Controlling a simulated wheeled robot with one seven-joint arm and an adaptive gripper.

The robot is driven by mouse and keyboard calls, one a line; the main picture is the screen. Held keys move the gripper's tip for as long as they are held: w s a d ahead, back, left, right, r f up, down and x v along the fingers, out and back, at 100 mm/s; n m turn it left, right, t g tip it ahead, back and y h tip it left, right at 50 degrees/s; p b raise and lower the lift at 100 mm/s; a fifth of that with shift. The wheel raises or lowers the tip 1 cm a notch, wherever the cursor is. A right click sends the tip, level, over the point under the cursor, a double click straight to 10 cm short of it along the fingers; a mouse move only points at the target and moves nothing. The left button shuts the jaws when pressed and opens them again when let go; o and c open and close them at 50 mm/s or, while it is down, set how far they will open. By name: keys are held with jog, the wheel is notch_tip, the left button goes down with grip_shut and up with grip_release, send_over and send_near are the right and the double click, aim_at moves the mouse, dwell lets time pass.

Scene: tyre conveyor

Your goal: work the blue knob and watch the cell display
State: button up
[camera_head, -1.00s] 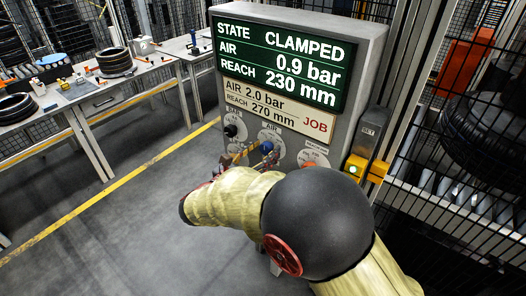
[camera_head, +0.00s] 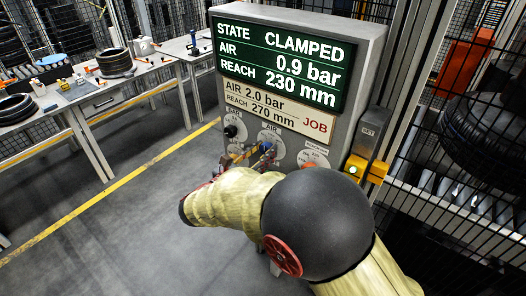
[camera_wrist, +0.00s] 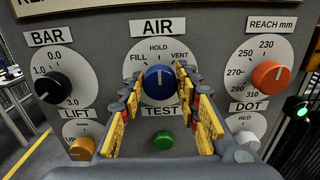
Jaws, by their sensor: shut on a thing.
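The blue knob (camera_wrist: 159,82) sits on the AIR dial, marked FILL, HOLD and VENT, on the grey panel. Its pale mark appears to point up toward HOLD. My gripper (camera_wrist: 160,88) has its yellow fingers on either side of the knob and is shut on it. In the head view the blue knob (camera_head: 266,147) shows only in part above my arm. The cell display (camera_head: 283,65) reads STATE CLAMPED, AIR 0.9 bar, REACH 230 mm. The job card (camera_head: 276,111) below it reads AIR 2.0 bar, REACH 270 mm.
A black BAR knob (camera_wrist: 52,87) is on the left and an orange REACH knob (camera_wrist: 270,75) on the right. A green TEST button (camera_wrist: 163,140) lies below, between my fingers. Workbenches stand at left.

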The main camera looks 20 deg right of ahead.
jog(key=m+b, duration=0.2)
jog(key=m, duration=0.2)
jog(key=shift+f, duration=0.1)
jog(key=shift+s+d+m+b, duration=0.1)
jog(key=shift+m+b, duration=1.65)
jog(key=shift+m, duration=0.55)
jog(key=o, duration=1.1)
jog(key=shift+o, duration=0.2)
jog(key=v, duration=1.2)
